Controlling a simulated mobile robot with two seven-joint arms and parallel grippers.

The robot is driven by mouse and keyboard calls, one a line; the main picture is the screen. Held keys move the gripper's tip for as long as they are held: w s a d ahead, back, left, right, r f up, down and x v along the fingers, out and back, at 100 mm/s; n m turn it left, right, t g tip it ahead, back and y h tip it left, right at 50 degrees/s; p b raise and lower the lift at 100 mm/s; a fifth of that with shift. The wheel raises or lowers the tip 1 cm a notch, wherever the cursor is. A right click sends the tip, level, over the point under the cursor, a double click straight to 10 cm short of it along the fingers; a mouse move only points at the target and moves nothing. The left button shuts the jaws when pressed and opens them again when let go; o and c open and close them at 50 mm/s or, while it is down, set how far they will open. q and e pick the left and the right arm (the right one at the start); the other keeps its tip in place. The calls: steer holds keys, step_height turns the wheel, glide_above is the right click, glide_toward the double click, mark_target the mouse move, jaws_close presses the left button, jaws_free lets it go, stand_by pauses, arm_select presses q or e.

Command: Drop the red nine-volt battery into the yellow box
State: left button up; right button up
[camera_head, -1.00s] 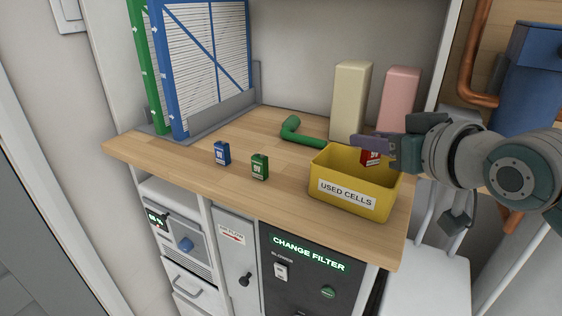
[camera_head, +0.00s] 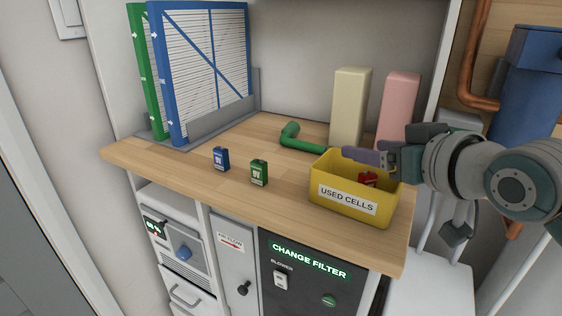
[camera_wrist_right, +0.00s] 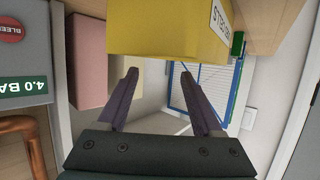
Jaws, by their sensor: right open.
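The yellow box (camera_head: 346,208), labelled "USED CELLS", stands at the front right of the wooden counter. The red nine-volt battery (camera_head: 368,179) is inside it, below the rim near the right end; whether it touches the bottom is hidden. My right gripper (camera_head: 349,154) is over the box's back edge, apart from the battery. In the right wrist view its purple fingers (camera_wrist_right: 159,73) are spread, with nothing between them, and the yellow box (camera_wrist_right: 165,30) is just beyond. My left gripper is not in view.
A blue battery (camera_head: 220,158) and a green battery (camera_head: 259,172) stand on the counter (camera_head: 178,158) left of the box. A green bent pipe (camera_head: 300,140) lies behind. A cream block (camera_head: 349,105) and a pink block (camera_head: 398,105) stand at the back right. Framed filters (camera_head: 205,65) stand back left.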

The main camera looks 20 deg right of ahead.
steer(key=p+v, duration=0.1)
steer(key=v, duration=0.8)
steer(key=shift+s+r, duration=0.15)
steer(key=shift+s, duration=0.2)
steer(key=s+a+n+g+p, duration=0.1)
steer(key=s+a+g+p, duration=0.45)
steer(key=s, duration=0.35)
steer(key=s+a+n+g+p, duration=0.1)
steer(key=s+a+g+p, duration=0.45)
steer(key=s, duration=0.35)
step_height(320, 180, up, 37)
steer(key=d+p, duration=0.1)
steer(key=p, duration=3.5)
steer(key=shift+w+d+r+t+y+p, duration=0.15)
steer(key=shift+w+r+t+y+p, duration=0.05)
steer(key=shift+t+y+p, duration=0.15)
